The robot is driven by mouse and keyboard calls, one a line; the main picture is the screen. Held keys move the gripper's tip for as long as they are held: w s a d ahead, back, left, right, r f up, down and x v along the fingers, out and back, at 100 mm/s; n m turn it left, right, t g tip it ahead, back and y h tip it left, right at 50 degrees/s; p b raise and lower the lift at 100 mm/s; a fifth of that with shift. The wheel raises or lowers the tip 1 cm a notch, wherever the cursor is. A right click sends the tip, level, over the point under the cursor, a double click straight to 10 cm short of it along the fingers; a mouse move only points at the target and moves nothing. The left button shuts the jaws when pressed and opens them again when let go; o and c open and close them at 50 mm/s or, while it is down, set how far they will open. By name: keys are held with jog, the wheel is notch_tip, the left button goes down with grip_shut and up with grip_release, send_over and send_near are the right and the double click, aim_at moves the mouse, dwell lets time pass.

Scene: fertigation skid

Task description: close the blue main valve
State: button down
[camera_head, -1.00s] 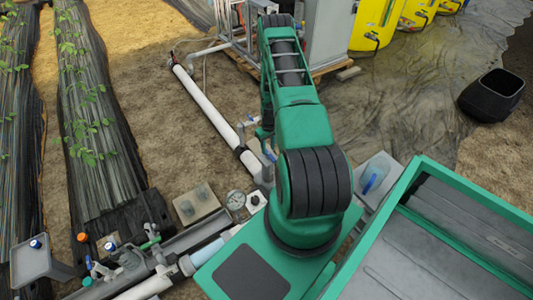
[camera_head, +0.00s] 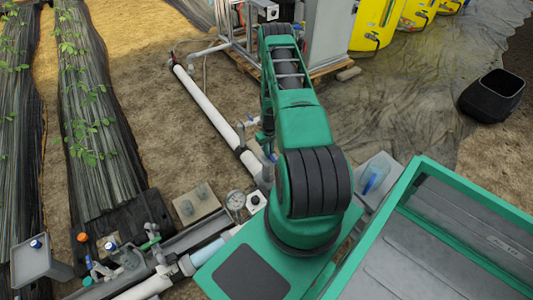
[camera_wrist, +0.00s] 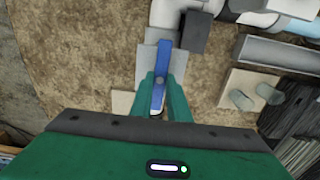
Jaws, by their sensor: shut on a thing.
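The blue main valve's handle (camera_wrist: 161,60) is a straight blue lever, running up and down the wrist view over grey fittings. My gripper (camera_wrist: 161,84) has its two green fingers closed on either side of the lever, gripping it near its lower part. In the head view only a small blue sliver (camera_head: 271,157) shows beside my green arm. The arm hides my fingers and most of the valve there.
A white pipe (camera_head: 215,117) runs diagonally across the soil to the skid. A pressure gauge (camera_head: 236,200) and several small-handled valves lie along the lower left pipework.

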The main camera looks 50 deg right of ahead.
jog(key=shift+w+a, duration=0.2)
jog(key=shift+a, duration=0.05)
jog(key=m, duration=0.3)
jog(key=shift+d+m, duration=0.1)
jog(key=shift+m, duration=0.3)
jog(key=m, duration=0.5)
jog(key=shift+w, duration=0.2)
jog(key=m, duration=0.5)
jog(key=shift+w+m, duration=0.1)
jog(key=shift+m, duration=1.9)
jog(key=shift+w+d, duration=0.1)
jog(key=c, duration=1.7)
grip_release()
jog(key=shift+c, duration=0.2)
jog(key=shift+o, duration=0.3)
jog(key=shift+s, duration=0.2)
jog(key=shift+s, duration=0.1)
